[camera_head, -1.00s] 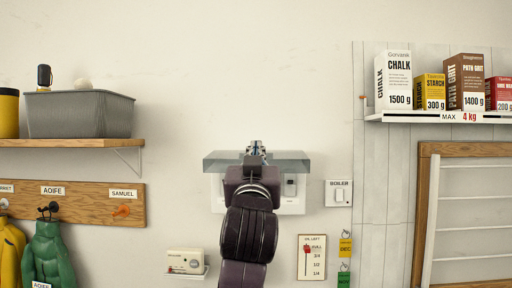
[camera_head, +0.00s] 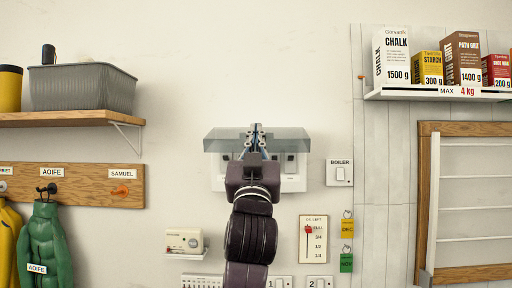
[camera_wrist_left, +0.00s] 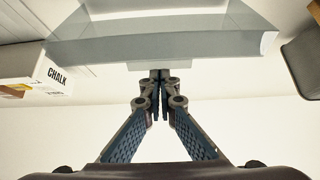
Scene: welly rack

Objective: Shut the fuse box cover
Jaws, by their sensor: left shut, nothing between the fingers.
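The fuse box cover (camera_head: 222,145) is a clear grey-green flap. It is raised and sticks out from the wall above the white fuse box (camera_head: 293,184), whose front with dark switches shows under it. My left gripper (camera_head: 257,128) is shut and empty. It is in front of the middle of the cover and hides part of it and of the box; its tips reach the cover's upper edge. In the left wrist view the cover (camera_wrist_left: 160,35) spans the top, close to the shut fingertips (camera_wrist_left: 158,76). I cannot tell whether they touch. My right gripper is not in view.
A boiler switch (camera_head: 340,173) is right of the fuse box. A shelf with a grey tub (camera_head: 82,88) is at left, a shelf with boxes (camera_head: 440,94) at right. The wall above the cover is bare.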

